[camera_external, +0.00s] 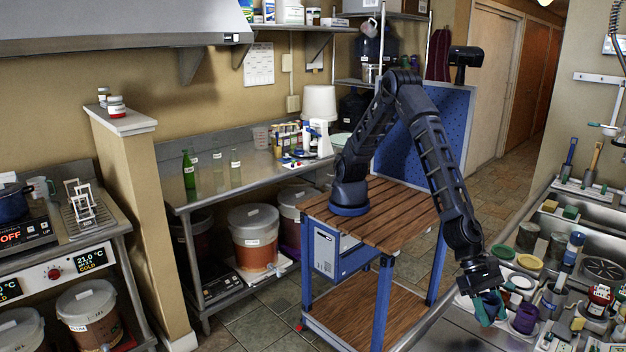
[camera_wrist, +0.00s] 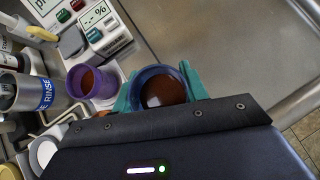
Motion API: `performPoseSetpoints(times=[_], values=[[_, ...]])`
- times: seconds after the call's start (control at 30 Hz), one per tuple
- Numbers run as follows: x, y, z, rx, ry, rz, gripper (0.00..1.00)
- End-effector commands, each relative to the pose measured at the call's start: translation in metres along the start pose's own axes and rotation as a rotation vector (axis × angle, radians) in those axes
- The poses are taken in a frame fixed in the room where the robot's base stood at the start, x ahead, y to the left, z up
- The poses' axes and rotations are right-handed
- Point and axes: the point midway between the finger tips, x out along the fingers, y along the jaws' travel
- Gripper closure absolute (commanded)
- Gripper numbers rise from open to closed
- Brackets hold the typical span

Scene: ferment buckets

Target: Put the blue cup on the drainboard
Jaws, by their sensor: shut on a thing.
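The blue cup (camera_wrist: 162,72) is round, has a blue rim and holds brown liquid. In the wrist view it sits between the teal fingers of my gripper (camera_wrist: 162,90), one on each side. In the external view my gripper (camera_external: 487,309) points down at the lower right, over the near side of the sink counter; its fingers and wrist largely hide the cup there. The bare steel surface (camera_external: 450,335) at the counter's front looks like the drainboard; it also shows in the wrist view (camera_wrist: 225,50). I cannot tell whether the cup touches anything below.
A purple cup (camera_external: 524,318) with brown liquid stands close beside the gripper, left of the blue cup in the wrist view (camera_wrist: 95,82). A RINSE bottle (camera_wrist: 30,92) and a meter (camera_wrist: 98,22) are near. Bare steel lies right of the blue cup in the wrist view.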

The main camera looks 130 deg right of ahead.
Motion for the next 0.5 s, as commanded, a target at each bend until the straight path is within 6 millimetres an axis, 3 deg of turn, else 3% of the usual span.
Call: performPoseSetpoints(times=[0.5], values=[[0.0094,-0.0012,-0.0096,0.002,0.003,0.000,0.84]])
